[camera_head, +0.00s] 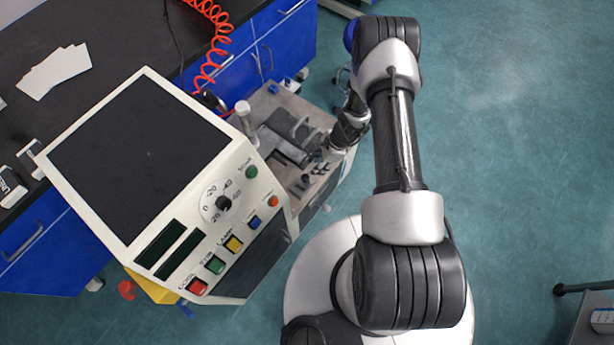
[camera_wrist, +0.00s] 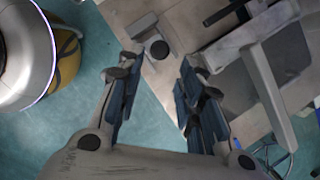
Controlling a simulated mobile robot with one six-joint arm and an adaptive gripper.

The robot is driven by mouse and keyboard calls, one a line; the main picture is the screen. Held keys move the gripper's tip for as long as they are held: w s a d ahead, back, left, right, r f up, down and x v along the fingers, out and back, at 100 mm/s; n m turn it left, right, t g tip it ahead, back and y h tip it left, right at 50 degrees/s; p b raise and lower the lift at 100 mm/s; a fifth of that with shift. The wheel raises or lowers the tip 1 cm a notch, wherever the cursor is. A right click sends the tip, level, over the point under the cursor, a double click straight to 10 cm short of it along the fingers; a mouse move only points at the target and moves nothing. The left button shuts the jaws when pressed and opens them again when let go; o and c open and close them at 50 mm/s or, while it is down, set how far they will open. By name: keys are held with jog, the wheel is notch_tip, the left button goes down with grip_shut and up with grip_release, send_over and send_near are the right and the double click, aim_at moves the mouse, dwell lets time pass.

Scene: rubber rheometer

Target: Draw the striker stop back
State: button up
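The rheometer (camera_head: 245,195) stands left of my arm, with a metal deck (camera_head: 262,103) behind its front panel. My gripper (camera_head: 318,155) is over the right part of this deck, partly hidden by my wrist. In the wrist view my gripper (camera_wrist: 160,65) is open, with nothing between its dark blue pads. A dark round knob (camera_wrist: 159,49) on a small grey block (camera_wrist: 141,26) shows beyond and between the fingertips, apart from them. I cannot tell for sure whether this knob is the striker stop. A grey bar and housing (camera_wrist: 235,75) lie right of the right finger.
A black bench (camera_head: 100,35) with blue cabinets and white sheets (camera_head: 55,70) stands behind the machine. A red coiled hose (camera_head: 213,45) hangs near the deck. A pale post (camera_head: 243,112) rises from the deck. Open green floor (camera_head: 520,150) lies to the right.

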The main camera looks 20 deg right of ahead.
aim_at(305, 177)
jog(key=b+x, duration=0.2)
jog(key=x, duration=0.6)
jog(key=shift+w+a+f, duration=0.1)
jog(key=shift+f, duration=0.15)
jog(key=shift+c, duration=0.6)
grip_shut()
